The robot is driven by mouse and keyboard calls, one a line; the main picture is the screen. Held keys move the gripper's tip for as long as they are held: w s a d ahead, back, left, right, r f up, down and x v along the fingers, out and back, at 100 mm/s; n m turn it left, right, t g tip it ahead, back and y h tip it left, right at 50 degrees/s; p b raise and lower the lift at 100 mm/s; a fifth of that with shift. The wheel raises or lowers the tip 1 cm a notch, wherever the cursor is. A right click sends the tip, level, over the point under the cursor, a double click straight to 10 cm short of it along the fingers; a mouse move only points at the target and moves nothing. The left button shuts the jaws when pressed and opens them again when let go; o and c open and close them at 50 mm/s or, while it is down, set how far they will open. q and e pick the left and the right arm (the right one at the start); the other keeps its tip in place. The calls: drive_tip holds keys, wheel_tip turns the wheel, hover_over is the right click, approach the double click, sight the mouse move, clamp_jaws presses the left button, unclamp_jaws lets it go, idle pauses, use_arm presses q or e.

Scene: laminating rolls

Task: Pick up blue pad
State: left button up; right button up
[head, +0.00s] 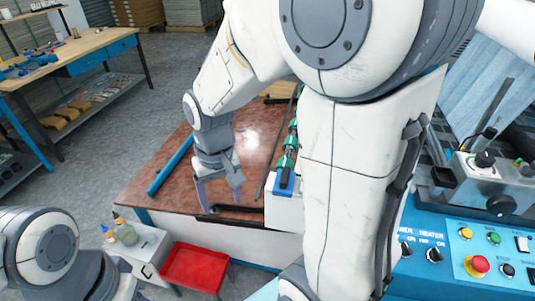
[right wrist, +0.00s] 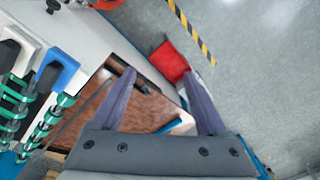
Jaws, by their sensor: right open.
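The blue pad (head: 285,181) sits at the near end of the green rollers, by a white block. In the right wrist view what looks like the same blue piece (right wrist: 63,66) is at the left, beside a black one. My right gripper (head: 220,202) is open and empty, fingers pointing down over the brown table, left of the blue pad and apart from it. Its two spread fingers also show in the right wrist view (right wrist: 159,74). My left arm shows at the lower left, but its gripper is out of view.
A blue bar (head: 170,166) lies on the brown table (head: 150,192). A red tray (head: 194,267) and bottles (head: 127,234) are below the near edge. A control panel (head: 470,252) stands at right. My right arm hides much of the middle.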

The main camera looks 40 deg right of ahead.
drive_tip(key=w+d+r+m+p, duration=0.3)
drive_tip(key=d+m, duration=0.1)
drive_tip(key=d, duration=0.6)
drive_tip(key=m+p, duration=0.2)
drive_tip(key=m, duration=0.2)
approach(285, 174)
drive_tip(key=shift+w+a+f, duration=0.3)
drive_tip(key=shift+w+a, duration=0.05)
drive_tip(key=shift+a, duration=0.15)
drive_tip(key=f, duration=0.2)
drive_tip(key=d+f+p, duration=0.1)
drive_tip(key=f, duration=0.2)
drive_tip(key=shift+s+d, duration=0.1)
drive_tip(key=shift+s, duration=0.1)
drive_tip(key=f, duration=0.1)
drive_tip(key=f+p, duration=0.1)
drive_tip(key=f, duration=0.2)
drive_tip(key=shift+s+a+f+p, duration=0.15)
drive_tip(key=shift+a+f+p, duration=0.1)
drive_tip(key=shift+p, duration=0.15)
drive_tip(key=shift+f, duration=0.6)
drive_tip(key=c, duration=1)
use_arm(q)
wheel_tip(285, 174, up, 10)
drive_tip(key=shift+f, duration=0.2)
drive_tip(key=shift+s+d, duration=0.1)
use_arm(e)
drive_tip(key=shift+r, duration=0.15)
